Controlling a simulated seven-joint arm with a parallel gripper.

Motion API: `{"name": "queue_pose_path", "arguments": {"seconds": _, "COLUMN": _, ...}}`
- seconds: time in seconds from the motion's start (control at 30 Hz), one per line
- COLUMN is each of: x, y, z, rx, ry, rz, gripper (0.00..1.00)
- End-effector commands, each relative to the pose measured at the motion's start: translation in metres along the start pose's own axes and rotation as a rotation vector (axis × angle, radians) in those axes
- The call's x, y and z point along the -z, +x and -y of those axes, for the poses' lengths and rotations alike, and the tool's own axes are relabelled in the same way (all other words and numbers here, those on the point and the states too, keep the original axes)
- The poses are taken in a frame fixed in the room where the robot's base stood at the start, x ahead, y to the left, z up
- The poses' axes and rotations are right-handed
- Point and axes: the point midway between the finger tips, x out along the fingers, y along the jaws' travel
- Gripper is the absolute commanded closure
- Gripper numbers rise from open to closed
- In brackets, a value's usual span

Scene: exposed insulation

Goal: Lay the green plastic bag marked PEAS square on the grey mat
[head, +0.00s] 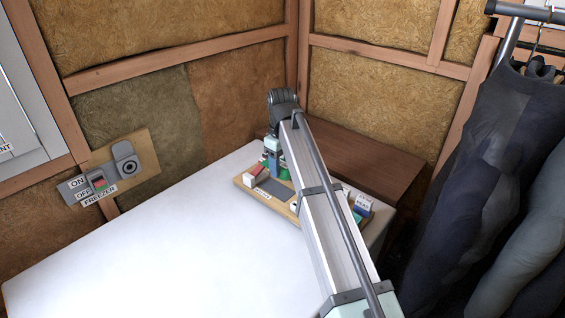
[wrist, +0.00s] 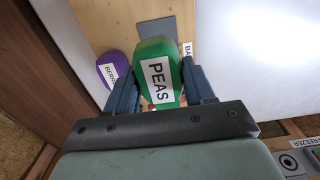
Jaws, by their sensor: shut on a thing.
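The green PEAS bag (wrist: 158,70) is between the two dark blue fingers of my gripper (wrist: 160,82) in the wrist view. The fingers are shut on its sides and its white label faces the camera. In the head view a bit of green (head: 285,174) shows beside my arm. The grey mat (wrist: 155,30) lies on a wooden board just beyond the bag; the bag hides its near part. The mat also shows in the head view (head: 275,190), partly behind my arm. I cannot tell how high the bag is above the board.
The wooden board (head: 245,183) stands on a white freezer top (head: 150,250). A purple bag (wrist: 112,70) lies left of my gripper and a partly hidden label BA (wrist: 187,49) is at right. Dark clothes (head: 475,170) hang at right.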

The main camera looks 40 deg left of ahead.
Motion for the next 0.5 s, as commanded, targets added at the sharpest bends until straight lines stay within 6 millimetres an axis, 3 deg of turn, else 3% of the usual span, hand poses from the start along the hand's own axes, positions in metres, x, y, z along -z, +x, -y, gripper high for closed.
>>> {"name": "queue_pose_path", "arguments": {"seconds": 0.5, "x": -0.001, "y": 0.039, "z": 0.000, "rx": 0.001, "ry": -0.001, "rz": 0.001, "gripper": 0.80}}
